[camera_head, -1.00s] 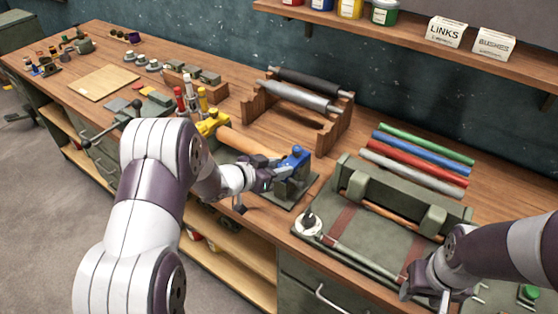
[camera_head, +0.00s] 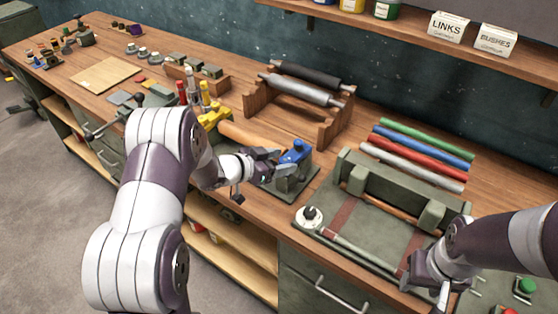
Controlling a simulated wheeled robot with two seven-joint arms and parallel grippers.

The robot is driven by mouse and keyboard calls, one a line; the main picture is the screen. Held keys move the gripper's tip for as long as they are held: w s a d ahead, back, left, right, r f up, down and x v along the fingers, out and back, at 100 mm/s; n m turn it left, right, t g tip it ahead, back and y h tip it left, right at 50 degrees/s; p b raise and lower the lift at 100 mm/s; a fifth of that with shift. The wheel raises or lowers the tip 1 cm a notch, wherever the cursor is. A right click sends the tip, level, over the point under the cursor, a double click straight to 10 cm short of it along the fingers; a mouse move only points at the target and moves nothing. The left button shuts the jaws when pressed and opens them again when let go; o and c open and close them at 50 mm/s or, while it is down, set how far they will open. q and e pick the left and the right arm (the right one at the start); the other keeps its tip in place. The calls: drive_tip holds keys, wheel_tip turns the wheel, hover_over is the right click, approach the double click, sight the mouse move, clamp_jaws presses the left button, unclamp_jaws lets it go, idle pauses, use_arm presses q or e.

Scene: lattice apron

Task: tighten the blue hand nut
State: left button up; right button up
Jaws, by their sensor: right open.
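My right gripper (camera_head: 437,290) is open over the front right of the green tray, low in the picture.
A roller rack (camera_head: 322,130) stands behind the fixture. Coloured rods (camera_head: 420,148) lie at the back right.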

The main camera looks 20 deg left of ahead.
use_arm(q)
drive_tip(key=b+v, duration=0.1)
drive_tip(key=v, duration=1.1)
drive_tip(key=shift+s+a+r, duration=0.2)
drive_tip(key=shift+r, duration=0.05)
